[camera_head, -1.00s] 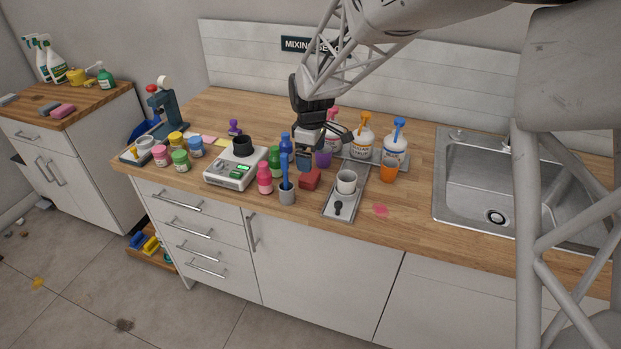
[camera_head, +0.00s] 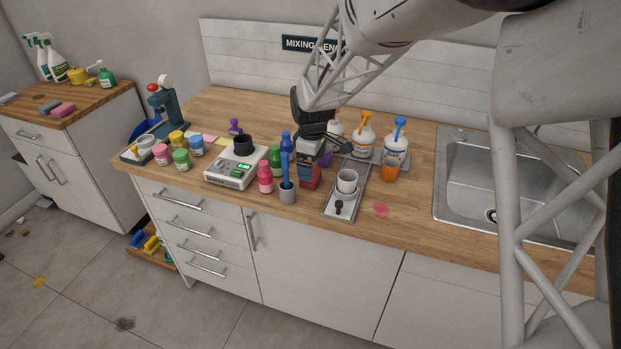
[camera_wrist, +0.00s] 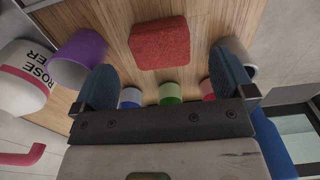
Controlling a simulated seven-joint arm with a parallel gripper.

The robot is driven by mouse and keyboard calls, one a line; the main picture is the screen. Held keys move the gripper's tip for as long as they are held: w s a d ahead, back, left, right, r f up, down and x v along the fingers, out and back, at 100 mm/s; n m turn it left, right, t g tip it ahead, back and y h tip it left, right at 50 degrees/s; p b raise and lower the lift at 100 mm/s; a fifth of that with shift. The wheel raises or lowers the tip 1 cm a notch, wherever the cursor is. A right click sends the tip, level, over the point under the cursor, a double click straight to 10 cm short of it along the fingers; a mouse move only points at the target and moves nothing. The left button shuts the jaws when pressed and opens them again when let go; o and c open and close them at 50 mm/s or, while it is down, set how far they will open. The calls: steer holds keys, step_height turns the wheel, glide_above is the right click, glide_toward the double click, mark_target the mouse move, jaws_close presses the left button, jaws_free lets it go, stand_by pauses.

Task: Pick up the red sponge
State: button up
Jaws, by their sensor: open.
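The red sponge (camera_head: 312,180) lies on the wooden counter between the grey cup with the blue brush and the metal tray. In the head view it is partly hidden behind my gripper (camera_head: 307,170). In the wrist view the whole red sponge (camera_wrist: 160,43) shows on the wood, a blocky piece with rounded corners. My gripper (camera_wrist: 165,90) is open there, its two blue fingers wide apart and empty. The sponge lies ahead of the fingertips, roughly between their lines and apart from them.
A purple cup (camera_wrist: 78,58) and a grey cup (camera_wrist: 235,58) stand on either side of the sponge in the wrist view. The tray (camera_head: 336,212) holds a white cup (camera_head: 347,181). Pink (camera_head: 265,178) and green bottles and a scale (camera_head: 232,182) stand left.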

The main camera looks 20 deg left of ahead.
steer(key=shift+f, duration=2.25)
steer(key=c, duration=1)
